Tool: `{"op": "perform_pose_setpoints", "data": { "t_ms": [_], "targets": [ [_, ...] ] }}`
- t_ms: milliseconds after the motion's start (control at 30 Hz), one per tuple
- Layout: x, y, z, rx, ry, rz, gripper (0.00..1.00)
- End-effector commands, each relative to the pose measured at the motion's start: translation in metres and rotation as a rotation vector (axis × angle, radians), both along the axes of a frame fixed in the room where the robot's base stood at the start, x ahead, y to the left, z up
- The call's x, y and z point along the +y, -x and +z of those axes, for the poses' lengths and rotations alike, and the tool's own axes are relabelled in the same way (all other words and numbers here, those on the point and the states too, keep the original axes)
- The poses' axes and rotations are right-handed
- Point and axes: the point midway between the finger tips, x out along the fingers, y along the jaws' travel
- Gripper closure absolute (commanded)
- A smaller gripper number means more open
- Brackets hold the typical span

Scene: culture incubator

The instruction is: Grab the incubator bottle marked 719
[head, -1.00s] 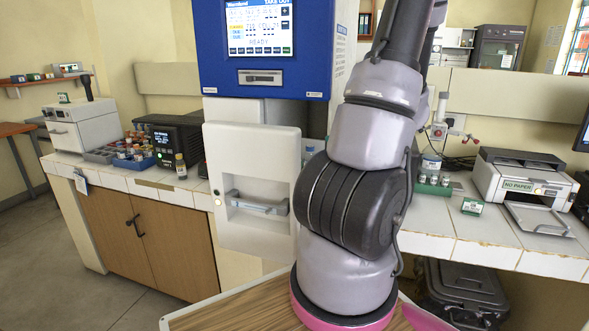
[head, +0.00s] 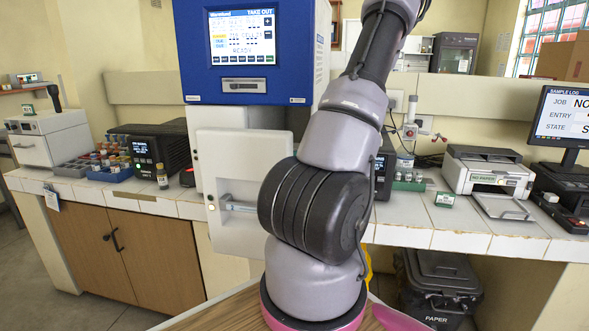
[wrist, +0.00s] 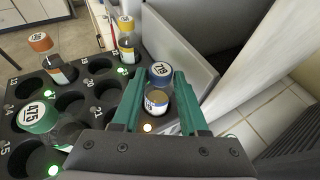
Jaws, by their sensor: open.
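My gripper is open, with one finger on each side of the bottle. I cannot tell whether either finger touches it. A black rack (wrist: 68,95) with numbered holes lies beside it to the left. In the head view, the blue-topped incubator (head: 190,50) has a READY screen. My gripper is hidden there.
The rack holds a green-capped bottle marked 475 (wrist: 38,117), an orange-capped bottle (wrist: 40,42) and a yellow-capped bottle (wrist: 126,24). A pale wall or panel (wrist: 240,65) rises close on the right. A printer (head: 487,175) stands on the tiled counter.

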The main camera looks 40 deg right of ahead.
Motion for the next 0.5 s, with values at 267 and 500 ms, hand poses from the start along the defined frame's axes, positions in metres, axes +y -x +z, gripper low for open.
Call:
{"op": "perform_pose_setpoints", "data": {
  "t_ms": [267,500],
  "targets": [
    [0.004,-0.021,-0.008,-0.001,0.0,-0.001,0.57],
    [0.004,-0.02,-0.008,-0.001,0.0,-0.001,0.88]
  ]
}}
